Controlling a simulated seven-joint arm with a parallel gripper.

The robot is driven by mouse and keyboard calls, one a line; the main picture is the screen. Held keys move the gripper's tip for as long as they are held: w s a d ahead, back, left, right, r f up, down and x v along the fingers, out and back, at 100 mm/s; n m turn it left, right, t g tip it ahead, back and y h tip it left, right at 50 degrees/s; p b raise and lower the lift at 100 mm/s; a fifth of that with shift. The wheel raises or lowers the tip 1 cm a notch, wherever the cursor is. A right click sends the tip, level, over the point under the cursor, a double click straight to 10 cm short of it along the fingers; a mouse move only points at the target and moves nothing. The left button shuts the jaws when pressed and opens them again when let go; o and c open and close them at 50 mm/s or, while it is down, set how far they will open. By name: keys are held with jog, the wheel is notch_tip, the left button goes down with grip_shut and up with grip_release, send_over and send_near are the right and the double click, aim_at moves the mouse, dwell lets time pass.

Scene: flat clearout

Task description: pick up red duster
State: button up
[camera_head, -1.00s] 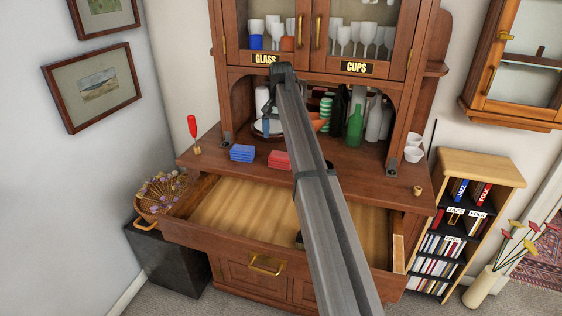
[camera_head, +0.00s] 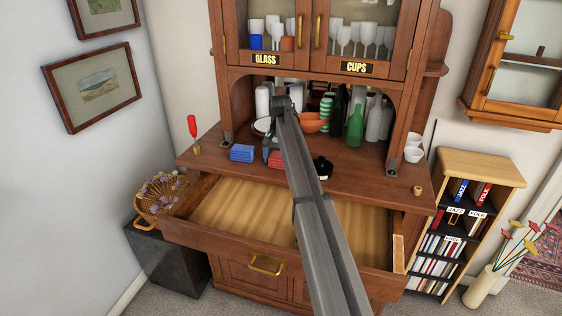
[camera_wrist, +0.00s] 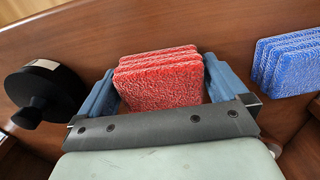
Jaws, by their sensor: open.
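The red duster (camera_head: 276,160) is a stack of folded red cloth on the wooden counter above the open drawer. My arm partly covers it in the head view. In the wrist view the red duster (camera_wrist: 160,78) sits between the two blue fingers of my gripper (camera_wrist: 158,70). The fingers are open, one on each side of it. I cannot tell whether either finger touches it. In the head view my gripper (camera_head: 268,148) is low over the counter at the duster.
A blue folded stack (camera_head: 242,153) lies left of the red one; it also shows in the wrist view (camera_wrist: 290,62). A black round object (camera_head: 322,168) stands to the right. Bottles, including a green one (camera_head: 355,124), and an orange bowl (camera_head: 312,123) stand behind. The drawer (camera_head: 235,205) is open.

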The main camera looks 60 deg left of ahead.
jog(key=c, duration=0.7)
jog(key=shift+r, duration=0.15)
jog(key=shift+r, duration=0.6)
jog(key=r, duration=0.7)
jog(key=shift+s+d+r, duration=0.15)
jog(key=shift+s+d, duration=0.05)
jog(key=shift+s, duration=0.1)
send_over(252, 233)
notch_tip(252, 233, down, 12)
notch_tip(252, 233, down, 11)
jog(key=shift+r, duration=0.2)
